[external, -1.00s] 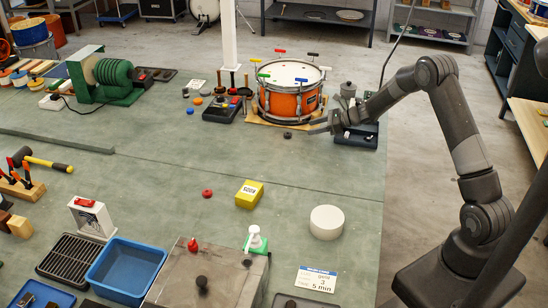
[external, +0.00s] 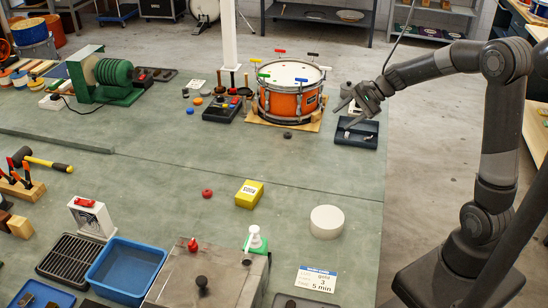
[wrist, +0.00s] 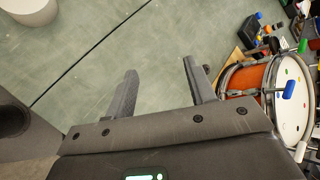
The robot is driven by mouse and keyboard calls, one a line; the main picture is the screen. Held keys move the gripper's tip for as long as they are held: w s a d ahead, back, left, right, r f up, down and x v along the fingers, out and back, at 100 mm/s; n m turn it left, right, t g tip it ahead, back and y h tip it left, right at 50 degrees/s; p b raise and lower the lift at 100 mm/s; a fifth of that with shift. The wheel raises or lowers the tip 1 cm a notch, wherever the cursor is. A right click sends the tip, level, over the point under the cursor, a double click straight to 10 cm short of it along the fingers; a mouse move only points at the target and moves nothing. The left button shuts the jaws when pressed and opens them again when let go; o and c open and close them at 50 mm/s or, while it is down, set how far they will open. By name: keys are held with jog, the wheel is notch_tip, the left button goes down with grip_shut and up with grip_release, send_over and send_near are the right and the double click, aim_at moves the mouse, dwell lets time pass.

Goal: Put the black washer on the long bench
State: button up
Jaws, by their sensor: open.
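A small dark disc (external: 288,134), which looks like the black washer, lies flat on the green bench top (external: 225,158) in front of the orange drum. It is too small to make out a hole. It stands apart from everything around it. My gripper (external: 345,115) is above the bench's right edge, to the right of the drum and over the dark tray. In the wrist view my gripper (wrist: 160,70) has its two fingers apart, with only bare green surface between them.
The orange drum (external: 287,102) stands close behind the disc. A dark tray (external: 357,133) with small items lies under my gripper. The bench middle is largely clear.

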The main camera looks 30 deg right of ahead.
jog(key=s+d+r+n+h, duration=0.2)
jog(key=s+d+n+h, duration=0.1)
jog(key=s, duration=0.6)
jog(key=s+d+r+n+t+h, duration=0.1)
jog(key=s+d+r+n+h, duration=0.1)
jog(key=s+n, duration=0.4)
jog(key=s+d+r+n+h, duration=0.2)
jog(key=s+d+n+h, duration=0.1)
jog(key=s, duration=1)
jog(key=shift+d+n+h, duration=0.4)
jog(key=shift+d+n, duration=0.25)
jog(key=shift+n, duration=0.35)
